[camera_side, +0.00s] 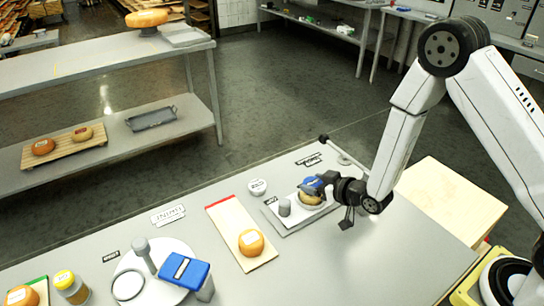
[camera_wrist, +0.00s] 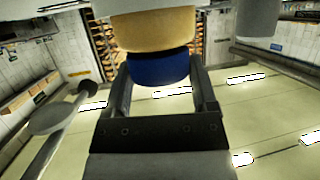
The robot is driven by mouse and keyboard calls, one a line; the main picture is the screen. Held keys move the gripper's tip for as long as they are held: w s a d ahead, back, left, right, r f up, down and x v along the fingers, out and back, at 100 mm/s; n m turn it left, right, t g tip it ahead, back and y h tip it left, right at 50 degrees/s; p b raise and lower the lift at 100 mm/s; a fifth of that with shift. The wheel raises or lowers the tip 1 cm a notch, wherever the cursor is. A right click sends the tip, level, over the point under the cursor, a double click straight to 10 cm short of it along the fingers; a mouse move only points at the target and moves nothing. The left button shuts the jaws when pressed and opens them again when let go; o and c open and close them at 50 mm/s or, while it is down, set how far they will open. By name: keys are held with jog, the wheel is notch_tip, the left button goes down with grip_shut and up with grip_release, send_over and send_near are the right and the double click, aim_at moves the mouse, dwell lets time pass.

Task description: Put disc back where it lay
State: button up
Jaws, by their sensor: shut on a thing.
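My gripper (camera_side: 326,180) is shut on a blue disc (camera_side: 312,185) at the right part of the bench. A tan cheese wheel (camera_side: 311,199) lies directly under the disc on a grey tray (camera_side: 290,230). In the wrist view, which looks upside down, the blue disc (camera_wrist: 158,70) sits between the two fingers, and the tan wheel (camera_wrist: 152,28) is right against it. I cannot tell whether disc and wheel touch. The arm and fingers partly hide the disc in the side view.
A grey cylinder (camera_side: 284,207) stands beside the wheel, and a white tub (camera_side: 257,187) is behind it. A board (camera_side: 226,222) with an orange cheese (camera_side: 251,242) lies left. The bench's right front is clear.

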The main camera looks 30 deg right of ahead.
jog(key=shift+f, duration=0.15)
jog(key=o, duration=1.3)
jog(key=shift+c, duration=0.2)
jog(key=shift+s, duration=0.1)
jog(key=v, duration=0.7)
jog(key=shift+s, duration=0.35)
